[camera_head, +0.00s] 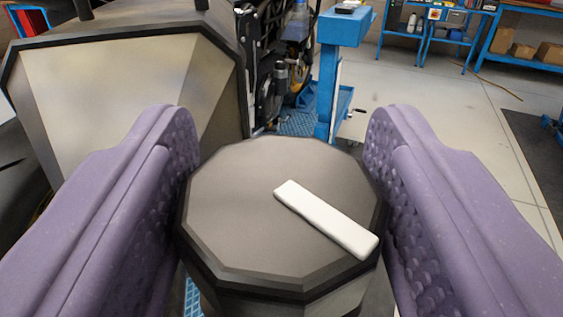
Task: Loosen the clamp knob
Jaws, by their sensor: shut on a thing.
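The clamp knob (235,210) is a dark grey, many-sided knob with a flat top, in the lower middle of the view. A raised white bar (326,220) lies slantwise across the right part of its top. My gripper (286,195) has two purple, dimpled fingers, one on each side of the knob. It is shut on the knob, with the fingers against its left and right sides. The lower part of the knob and what it is fixed to are mostly hidden.
A large dark-edged block with a tan face (135,95) stands close behind on the left. Behind the knob is a blue stand (345,28) beside dark machinery. Blue benches (455,22) with boxes stand far back right. Open grey floor (440,100) lies between.

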